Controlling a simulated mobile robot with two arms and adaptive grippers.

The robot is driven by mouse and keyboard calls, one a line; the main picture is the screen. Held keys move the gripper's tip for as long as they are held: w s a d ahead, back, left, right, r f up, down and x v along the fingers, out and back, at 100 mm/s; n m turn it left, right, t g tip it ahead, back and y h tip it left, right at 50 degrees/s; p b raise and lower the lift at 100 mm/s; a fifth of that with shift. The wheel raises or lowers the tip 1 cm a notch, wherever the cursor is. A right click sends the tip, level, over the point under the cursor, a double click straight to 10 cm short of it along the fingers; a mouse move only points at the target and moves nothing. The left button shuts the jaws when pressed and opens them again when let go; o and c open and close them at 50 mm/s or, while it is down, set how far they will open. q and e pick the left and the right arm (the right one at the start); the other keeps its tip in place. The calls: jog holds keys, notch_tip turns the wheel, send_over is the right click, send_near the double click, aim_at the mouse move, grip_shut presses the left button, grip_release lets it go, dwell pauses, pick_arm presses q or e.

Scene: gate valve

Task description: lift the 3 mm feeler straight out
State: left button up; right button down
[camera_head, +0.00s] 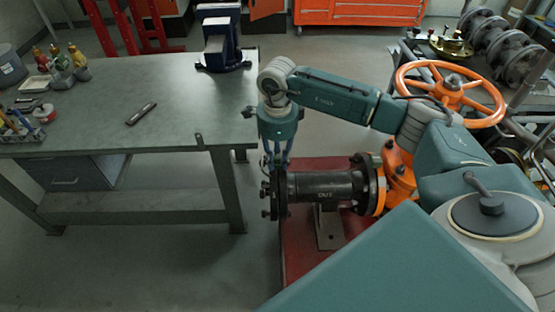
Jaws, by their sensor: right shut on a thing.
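My right gripper (276,160) points down at the left flange (279,193) of the black pipe spool (325,186). Its fingers are close together over the top of the flange and shut on a thin piece, taken to be the 3 mm feeler. The feeler itself is too small and too covered by the fingers to make out, and how deep it sits in the flange joint cannot be told. My left gripper is not in view.
The spool joins an orange gate valve (398,172) with an orange handwheel (451,92), above a red base (300,244). A grey workbench (180,80) stands left, carrying a blue vise (222,45), a slim dark tool (141,113) and small bottles. Space above the flange holds my arm.

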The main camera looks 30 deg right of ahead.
jog(key=shift+r+p, duration=1.7)
jog(key=shift+r, duration=1.6)
jog(key=shift+a, duration=0.1)
